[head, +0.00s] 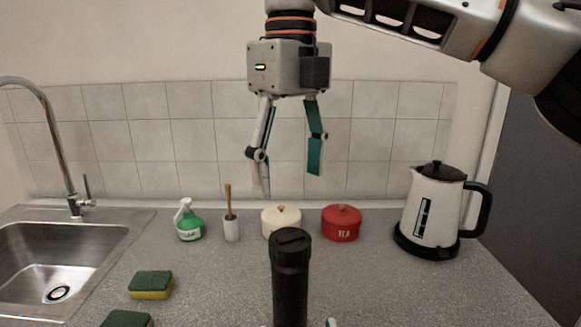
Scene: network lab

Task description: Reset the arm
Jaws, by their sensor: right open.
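My right gripper (288,182) hangs pointing down at the top centre of the head view, in front of the tiled wall. Its two fingers are spread apart with nothing between them. It is above the counter and clear of the things on it. My right arm (440,25) reaches in from the upper right.
A black cylinder (290,280) stands at front centre. A cream pot (281,220), red tea pot (341,223), brush holder (231,228) and green spray bottle (189,224) line the back. A kettle (434,212) is right; sponges (151,285) and sink (60,245) are left.

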